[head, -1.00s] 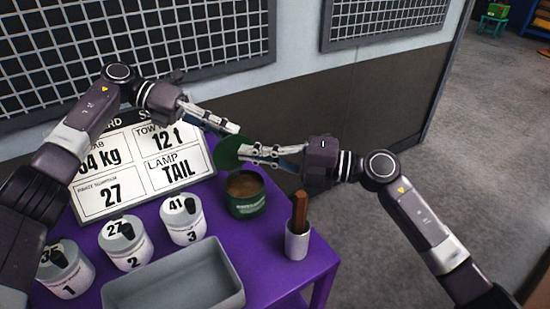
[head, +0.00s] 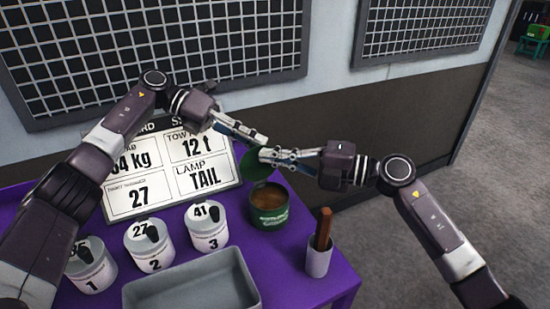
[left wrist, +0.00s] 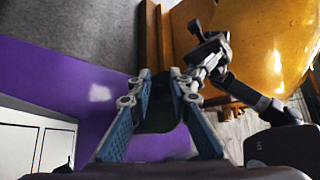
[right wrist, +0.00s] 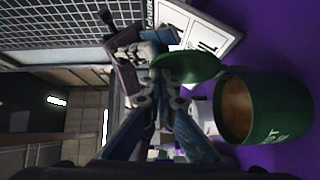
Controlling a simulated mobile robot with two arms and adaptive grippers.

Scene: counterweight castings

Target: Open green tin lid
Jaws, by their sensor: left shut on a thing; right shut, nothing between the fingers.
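The green tin (head: 270,213) stands upright on the purple table, its top open and brown inside. It also shows in the right wrist view (right wrist: 285,108). Its green lid (head: 254,167) is off, held tilted above and behind the tin's rim; it shows in the right wrist view (right wrist: 190,67) and darkly in the left wrist view (left wrist: 158,112). My left gripper (head: 262,140) is shut on the lid. My right gripper (head: 264,155) is shut and empty, close beside the lid and in front of part of it.
Three numbered white canisters (head: 208,230) with dark scoops stand left of the tin. A grey tray (head: 190,285) is at the front. A cup (head: 318,262) with a brown stick stands near the right edge. A sign board (head: 170,170) leans behind.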

